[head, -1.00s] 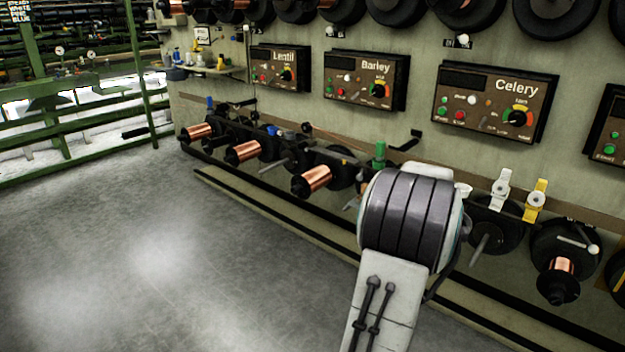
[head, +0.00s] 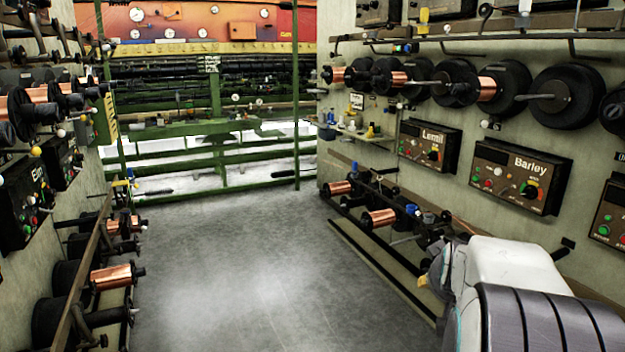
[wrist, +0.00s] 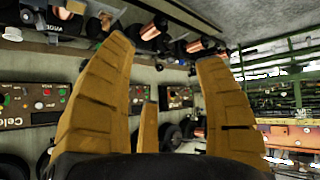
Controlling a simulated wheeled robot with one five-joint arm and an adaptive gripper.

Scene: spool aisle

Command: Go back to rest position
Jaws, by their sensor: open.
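My gripper (wrist: 164,48) shows in the wrist view with its yellow-brown fingers spread apart. Nothing is held between them. Beyond the fingers, the wall of control panels and copper spools appears turned over in that view. In the head view my arm fills the lower right corner, in front of the right wall's lower spool row. The gripper's fingers cannot be made out clearly there.
Control panels labelled Lentil (head: 430,144) and Barley (head: 520,175) hang on the right wall, with copper spools (head: 378,218) below. More spools (head: 115,276) line the left wall. A green railing (head: 225,160) crosses the far end. The grey floor (head: 250,270) between is clear.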

